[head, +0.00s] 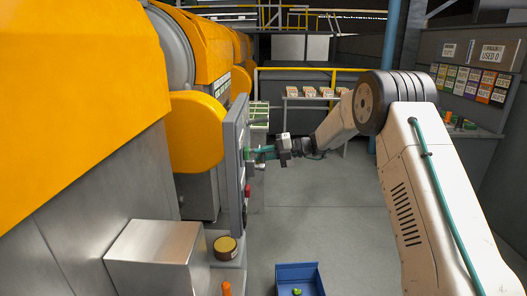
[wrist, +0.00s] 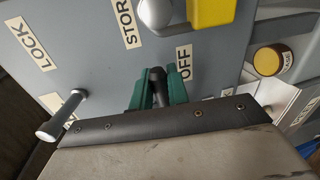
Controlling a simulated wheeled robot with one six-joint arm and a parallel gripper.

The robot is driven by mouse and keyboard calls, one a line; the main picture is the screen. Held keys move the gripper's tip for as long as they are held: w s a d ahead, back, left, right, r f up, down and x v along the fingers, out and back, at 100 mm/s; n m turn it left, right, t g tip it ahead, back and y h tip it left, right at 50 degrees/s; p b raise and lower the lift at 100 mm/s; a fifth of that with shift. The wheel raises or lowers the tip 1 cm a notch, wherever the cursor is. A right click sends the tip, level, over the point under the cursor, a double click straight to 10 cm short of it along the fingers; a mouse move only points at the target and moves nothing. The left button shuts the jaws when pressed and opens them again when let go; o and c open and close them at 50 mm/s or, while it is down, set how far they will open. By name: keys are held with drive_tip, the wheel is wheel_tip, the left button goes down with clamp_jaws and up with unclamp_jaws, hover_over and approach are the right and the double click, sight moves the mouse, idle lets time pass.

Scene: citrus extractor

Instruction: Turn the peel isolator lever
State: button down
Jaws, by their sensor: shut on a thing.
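The grey control panel (head: 233,150) stands upright at the side of the orange machine in the head view. My gripper (head: 264,152) reaches it from the right, at the panel's face. In the wrist view a dark lever (wrist: 157,78) stands between the green fingers of my gripper (wrist: 158,90), which is shut on it. An OFF label (wrist: 184,63) is just right of the lever. LOCK (wrist: 28,43) and STOR (wrist: 131,24) labels are also on the panel (wrist: 85,50). The lever's base is partly hidden by the fingers.
A metal peg (wrist: 64,112) sticks out left of my fingers. A silver knob (wrist: 155,12) and yellow block (wrist: 210,12) are above. A blue bin (head: 300,279) with a green fruit is on the floor.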

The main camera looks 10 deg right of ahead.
drive_tip(key=shift+f+m, duration=0.25)
drive_tip(key=shift+m, duration=0.15)
drive_tip(key=c, duration=1.4)
unclamp_jaws()
drive_tip(key=shift+f, duration=0.1)
drive_tip(key=shift+d, duration=0.1)
drive_tip(key=v, duration=0.7)
drive_tip(key=shift+d, duration=0.35)
